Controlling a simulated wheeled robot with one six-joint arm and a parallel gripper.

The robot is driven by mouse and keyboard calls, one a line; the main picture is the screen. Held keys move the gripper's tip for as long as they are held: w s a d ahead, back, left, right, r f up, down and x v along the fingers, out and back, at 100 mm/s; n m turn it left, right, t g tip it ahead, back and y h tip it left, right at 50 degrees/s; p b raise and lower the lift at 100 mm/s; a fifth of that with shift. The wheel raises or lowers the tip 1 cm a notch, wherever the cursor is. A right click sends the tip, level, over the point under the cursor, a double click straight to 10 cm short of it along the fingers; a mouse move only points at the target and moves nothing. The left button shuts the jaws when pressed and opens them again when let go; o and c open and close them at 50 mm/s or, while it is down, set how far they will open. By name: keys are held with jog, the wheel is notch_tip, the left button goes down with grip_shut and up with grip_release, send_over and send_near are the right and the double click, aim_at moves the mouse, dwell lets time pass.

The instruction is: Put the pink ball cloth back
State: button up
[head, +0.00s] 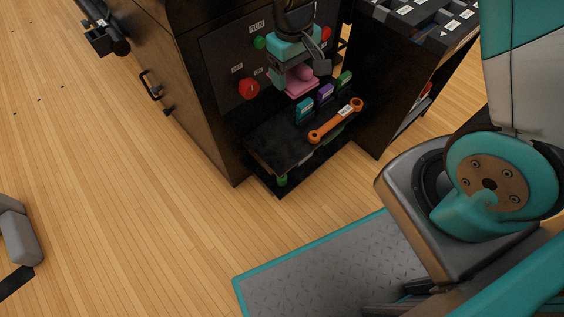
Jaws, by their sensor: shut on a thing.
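The pink ball cloth (291,86) shows in the head view as a flat pink piece with a rounded lump on top. My gripper (302,72) is shut on it, in front of the dark cabinet's control panel. The cloth appears above the black shelf (270,142) at the cabinet's foot. I cannot tell whether it touches anything below. The fingers hide part of the cloth.
An orange wrench (336,120) lies on the shelf beside teal (304,110), purple (325,94) and green (344,82) upright items. The panel (222,72) has a red knob (249,89). A dark unit (395,70) stands at right. The wooden floor (130,200) at left is mostly clear.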

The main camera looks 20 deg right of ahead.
jog(key=n+b, duration=0.1)
jog(key=b, duration=0.3)
send_over(284, 150)
notch_tip(284, 150, down, 6)
notch_tip(284, 150, down, 19)
jog(key=b, duration=1.1)
jog(key=shift+f, duration=0.2)
jog(key=shift+r, duration=0.1)
jog(key=o, duration=0.4)
jog(key=shift+f, duration=0.2)
jog(key=o, duration=0.4)
jog(key=shift+r, duration=0.1)
